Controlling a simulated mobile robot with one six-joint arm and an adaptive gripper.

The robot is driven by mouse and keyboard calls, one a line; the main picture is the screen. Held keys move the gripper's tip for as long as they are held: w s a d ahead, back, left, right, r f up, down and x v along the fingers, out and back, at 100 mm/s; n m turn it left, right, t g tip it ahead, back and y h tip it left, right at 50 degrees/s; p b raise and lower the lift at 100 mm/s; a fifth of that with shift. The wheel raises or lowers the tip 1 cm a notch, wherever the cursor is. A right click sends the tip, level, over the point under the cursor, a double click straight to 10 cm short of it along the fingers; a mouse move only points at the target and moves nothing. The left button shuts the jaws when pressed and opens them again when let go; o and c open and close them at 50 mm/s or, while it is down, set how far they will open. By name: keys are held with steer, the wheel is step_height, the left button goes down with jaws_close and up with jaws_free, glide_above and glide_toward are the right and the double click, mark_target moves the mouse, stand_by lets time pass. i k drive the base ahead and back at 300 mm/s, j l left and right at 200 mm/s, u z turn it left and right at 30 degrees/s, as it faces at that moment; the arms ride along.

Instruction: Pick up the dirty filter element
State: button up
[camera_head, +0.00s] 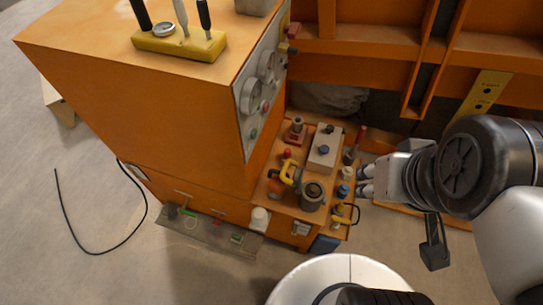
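A grey cylinder with a dark brown round top (312,195) stands upright at the front of a small orange shelf (283,207). It looks most like the dirty filter element, but it is too small to be sure. My gripper (366,181) is right of the shelf, pointing left, with its two fingers apart. I see nothing between the fingers. The gripper is apart from the cylinder, with a yellow-topped item (340,212) and small bottles close to the gap between them.
A grey box (325,149), a yellow-handled tool (291,172) and a blue-capped jar (343,190) crowd the shelf. The tall orange cabinet (180,110) with gauges walls off its left. Orange beams (375,70) stand behind. A black cable (122,243) lies on the floor.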

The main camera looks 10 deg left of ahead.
mark_target(312, 191)
steer(key=j+z, duration=0.15)
steer(key=j, duration=0.25)
steer(key=k+j+z, duration=0.1)
steer(key=j, duration=0.25)
steer(key=k+j+z, duration=0.15)
steer(key=j, duration=0.2)
steer(key=l, duration=0.4)
steer(key=u, duration=0.35)
steer(key=i+u, duration=0.15)
steer(key=u, duration=0.2)
steer(key=l+u, duration=0.1)
steer(key=u, duration=0.25)
